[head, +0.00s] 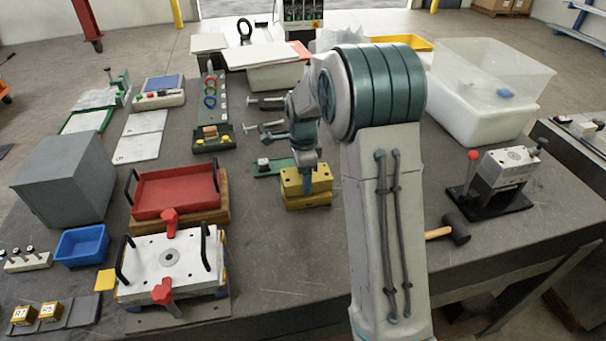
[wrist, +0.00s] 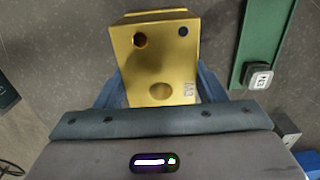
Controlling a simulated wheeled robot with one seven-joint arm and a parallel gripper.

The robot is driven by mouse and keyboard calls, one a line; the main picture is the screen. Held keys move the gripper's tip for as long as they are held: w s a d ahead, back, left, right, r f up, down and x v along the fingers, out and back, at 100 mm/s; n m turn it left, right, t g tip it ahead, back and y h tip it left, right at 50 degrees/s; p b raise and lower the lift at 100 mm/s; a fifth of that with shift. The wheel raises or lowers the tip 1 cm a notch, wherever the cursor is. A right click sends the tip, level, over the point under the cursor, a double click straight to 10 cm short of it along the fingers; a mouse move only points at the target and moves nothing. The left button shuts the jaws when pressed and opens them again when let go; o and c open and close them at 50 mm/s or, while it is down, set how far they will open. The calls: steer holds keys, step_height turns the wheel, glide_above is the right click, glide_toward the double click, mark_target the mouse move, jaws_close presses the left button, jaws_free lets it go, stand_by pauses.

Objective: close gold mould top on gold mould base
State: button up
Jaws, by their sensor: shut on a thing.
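The gold mould top (head: 293,182) is a yellow block, with my gripper (head: 308,188) above it and one blue finger down its near side. In the wrist view the top (wrist: 158,62) shows a hole, a dark dot, a round dimple and a small label. My gripper (wrist: 160,88) is shut on it, with a blue finger at each side. The gold mould base (head: 308,203) lies directly under the top on the table. A gold strip of it (wrist: 155,14) shows past the top's far edge. I cannot tell whether top and base touch all round.
A green strip (wrist: 268,38) with a labelled block (wrist: 258,76) lies just right of the gold mould in the wrist view. In the head view, a red tray (head: 175,190) stands to the left and a mallet (head: 455,229) to the right. The table in front is clear.

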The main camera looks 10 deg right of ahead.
steer(key=shift+f+b, duration=0.3)
steer(key=shift+f, duration=0.1)
stand_by(0.3)
steer(key=o, duration=1.7)
steer(key=shift+f, duration=0.1)
step_height(320, 180, up, 14)
steer(key=b, duration=0.1)
steer(key=s+f+n+t, duration=0.1)
steer(key=s+n, duration=0.5)
steer(key=s, duration=0.3)
steer(key=s+f+n+t, duration=0.1)
steer(key=s+n, duration=0.5)
steer(key=s, duration=0.3)
steer(key=s+f+n+t, duration=0.1)
steer(key=s+n, duration=0.5)
steer(key=s, duration=0.4)
